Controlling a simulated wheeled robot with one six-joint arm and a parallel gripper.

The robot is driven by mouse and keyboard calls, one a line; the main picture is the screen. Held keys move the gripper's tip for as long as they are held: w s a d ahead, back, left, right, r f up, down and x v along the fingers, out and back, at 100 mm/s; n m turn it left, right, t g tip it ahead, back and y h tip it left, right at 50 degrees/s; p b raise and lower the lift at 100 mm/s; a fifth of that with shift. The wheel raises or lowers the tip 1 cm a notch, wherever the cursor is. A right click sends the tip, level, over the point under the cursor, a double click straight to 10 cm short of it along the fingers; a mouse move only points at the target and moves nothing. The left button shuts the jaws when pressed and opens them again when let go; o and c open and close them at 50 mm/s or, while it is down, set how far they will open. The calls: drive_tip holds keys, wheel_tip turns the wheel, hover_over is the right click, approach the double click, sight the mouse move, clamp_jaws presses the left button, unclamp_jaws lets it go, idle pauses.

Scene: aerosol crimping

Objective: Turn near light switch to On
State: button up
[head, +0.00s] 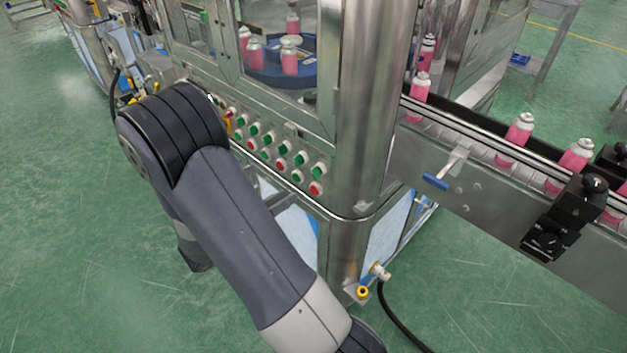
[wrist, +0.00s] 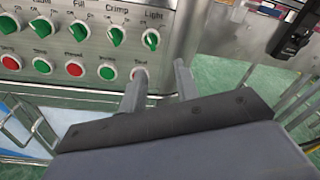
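The near light switch is a green rotary knob on a white collar under the label "Light" (wrist: 151,40), at the right end of the panel's upper row in the wrist view. It also shows at the near end of the panel in the head view (head: 318,170). I cannot tell for sure which setting it points to. My gripper (wrist: 159,72) is open with nothing between its fingers. The fingers are below the light switch and apart from it, with the left finger overlapping the lower red button (wrist: 139,73) in view. The head view does not show my gripper; my arm blocks part of that side.
Other green knobs, such as the one under "Crimp" (wrist: 116,36), and a lower row of red and green buttons (wrist: 73,74) sit close by. A steel corner post (head: 362,110) and a conveyor with pink cans (head: 518,130) stand to the right.

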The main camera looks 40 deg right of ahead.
sight(316, 172)
drive_tip(key=w+d+n+t, duration=0.1)
drive_tip(key=w+d, duration=0.1)
drive_tip(key=d, duration=0.8)
drive_tip(key=shift+d+f+h+p, duration=0.2)
drive_tip(key=shift+d+h+p, duration=0.1)
drive_tip(key=shift+p, duration=0.1)
drive_tip(key=shift+c, duration=0.5)
clamp_jaws()
